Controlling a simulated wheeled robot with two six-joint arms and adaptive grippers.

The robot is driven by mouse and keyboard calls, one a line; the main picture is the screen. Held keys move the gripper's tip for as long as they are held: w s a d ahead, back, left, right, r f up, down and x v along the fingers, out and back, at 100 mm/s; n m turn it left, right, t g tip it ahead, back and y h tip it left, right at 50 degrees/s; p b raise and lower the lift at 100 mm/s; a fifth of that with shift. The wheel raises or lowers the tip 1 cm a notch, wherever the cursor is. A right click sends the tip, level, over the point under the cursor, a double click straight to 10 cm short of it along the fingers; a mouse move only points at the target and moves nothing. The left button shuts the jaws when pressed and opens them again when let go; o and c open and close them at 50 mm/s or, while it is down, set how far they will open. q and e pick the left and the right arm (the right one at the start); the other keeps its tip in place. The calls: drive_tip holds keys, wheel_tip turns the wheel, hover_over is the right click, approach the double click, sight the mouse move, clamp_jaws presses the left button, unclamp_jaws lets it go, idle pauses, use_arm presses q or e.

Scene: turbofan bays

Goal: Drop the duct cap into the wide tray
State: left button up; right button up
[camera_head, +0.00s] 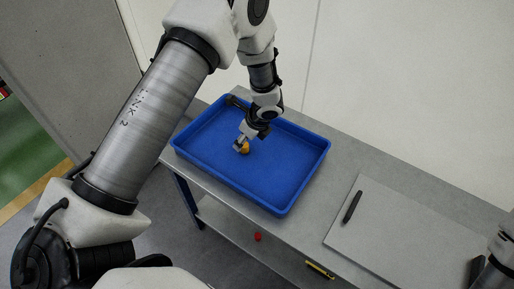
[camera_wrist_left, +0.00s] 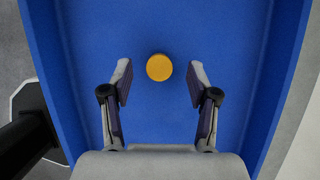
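The duct cap looks like a round orange-yellow disc (camera_wrist_left: 159,67) in the left wrist view. In the head view the cap (camera_head: 246,149) shows partly behind my left gripper (camera_head: 241,146). My left gripper also shows in the left wrist view (camera_wrist_left: 159,82); its fingers are spread wide, with clear space between each finger and the cap. The cap appears over the blue floor of the wide tray (camera_head: 285,205), inside its walls; the tray also fills most of the left wrist view (camera_wrist_left: 245,60). I cannot tell if the cap rests on the floor. My right gripper is not clearly visible.
The tray stands on a grey table (camera_head: 315,218). A pale flat board (camera_head: 400,225) with a dark slim object (camera_head: 352,206) lies to the right. A small red object (camera_head: 258,237) and a yellow object (camera_head: 320,270) are lower down. The tray floor around the cap looks clear.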

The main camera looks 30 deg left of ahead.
use_arm(q)
drive_tip(key=v, duration=1.2)
